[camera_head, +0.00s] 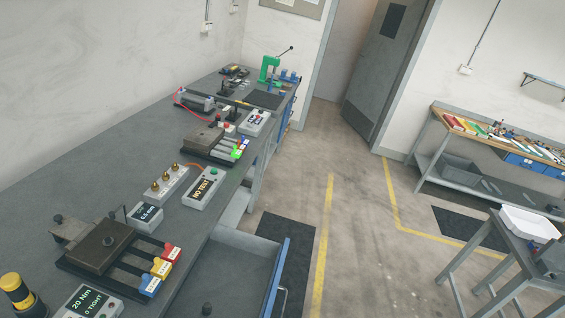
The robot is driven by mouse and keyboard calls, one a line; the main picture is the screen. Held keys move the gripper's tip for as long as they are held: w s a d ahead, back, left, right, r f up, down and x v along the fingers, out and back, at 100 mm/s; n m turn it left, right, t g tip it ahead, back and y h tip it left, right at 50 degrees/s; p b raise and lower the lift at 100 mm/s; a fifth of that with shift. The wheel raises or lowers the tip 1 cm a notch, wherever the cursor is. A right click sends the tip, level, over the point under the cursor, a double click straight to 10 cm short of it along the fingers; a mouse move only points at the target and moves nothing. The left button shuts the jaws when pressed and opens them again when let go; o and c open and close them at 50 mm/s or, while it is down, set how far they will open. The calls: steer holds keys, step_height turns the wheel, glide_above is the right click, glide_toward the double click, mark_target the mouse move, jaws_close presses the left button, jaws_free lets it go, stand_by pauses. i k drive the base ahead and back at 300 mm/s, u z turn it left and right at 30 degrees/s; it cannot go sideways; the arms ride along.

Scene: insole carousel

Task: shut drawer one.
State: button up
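An open drawer shows at the bottom of the view, pulled out from under the long dark bench (150,130). My gripper does not show in this view.
Test stations line the bench, including a block with red, yellow and blue tabs (161,268) and a green press (268,69). A workbench (436,123) stands at the right, and a white tray (530,224) on a stand. The yellow-lined floor (350,240) is clear.

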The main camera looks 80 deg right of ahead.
mark_target(239, 273)
steer(key=z, duration=1.7)
steer(key=k, duration=0.45)
steer(key=z, duration=0.1)
steer(key=i, duration=1.2)
steer(key=u, duration=0.2)
